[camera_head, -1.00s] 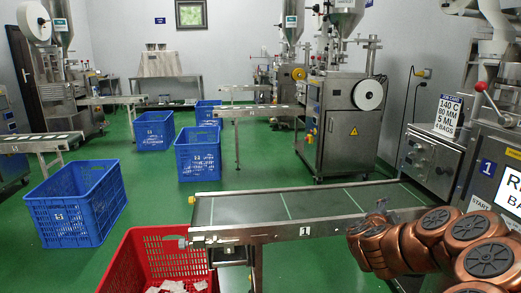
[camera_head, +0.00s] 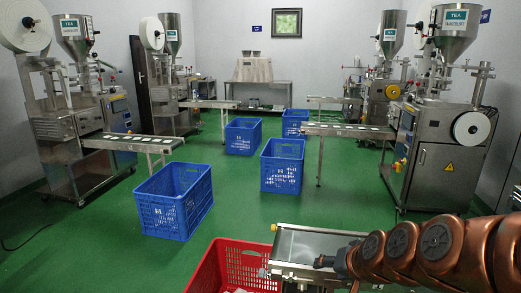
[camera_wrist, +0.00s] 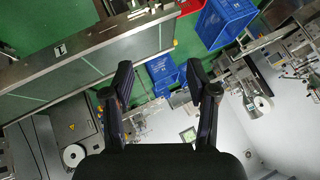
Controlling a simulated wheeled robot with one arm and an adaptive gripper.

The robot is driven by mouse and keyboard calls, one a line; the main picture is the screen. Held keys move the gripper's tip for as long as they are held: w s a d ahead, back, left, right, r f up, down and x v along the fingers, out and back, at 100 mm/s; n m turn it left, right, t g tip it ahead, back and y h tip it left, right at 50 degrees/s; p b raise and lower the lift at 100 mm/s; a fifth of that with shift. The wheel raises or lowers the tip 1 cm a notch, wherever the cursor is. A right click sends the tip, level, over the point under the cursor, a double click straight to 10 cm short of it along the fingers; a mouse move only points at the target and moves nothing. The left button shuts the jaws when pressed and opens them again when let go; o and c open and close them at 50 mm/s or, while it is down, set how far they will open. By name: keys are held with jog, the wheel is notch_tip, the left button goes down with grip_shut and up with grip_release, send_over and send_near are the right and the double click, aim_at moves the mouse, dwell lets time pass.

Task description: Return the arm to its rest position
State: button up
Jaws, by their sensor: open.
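My gripper (camera_wrist: 158,80) shows in the wrist view with its two dark fingers spread apart and nothing between them. In the head view my copper-coloured arm (camera_head: 400,248) reaches in from the lower right, folded low over the near conveyor. The dark gripper end (camera_head: 325,261) shows small at the arm's left end, above that conveyor. The wrist view is tilted, with the room upside down.
The near conveyor (camera_head: 305,243) lies under the arm, with a red crate (camera_head: 215,268) at its left. Blue crates (camera_head: 172,208) stand on the green floor. Packing machines (camera_head: 440,150) line both sides.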

jog(key=s+r+n+g+h+p, duration=0.1)
jog(key=s+r+g+p, duration=0.3)
jog(key=s, duration=1.1)
jog(key=s+d+r+n+g+h+p, duration=0.1)
jog(key=s+r+g+p, duration=0.3)
jog(key=s, duration=1.1)
jog(key=shift+n+g+h+p, duration=0.4)
jog(key=shift+n+g+p, duration=0.4)
jog(key=shift+p, duration=0.05)
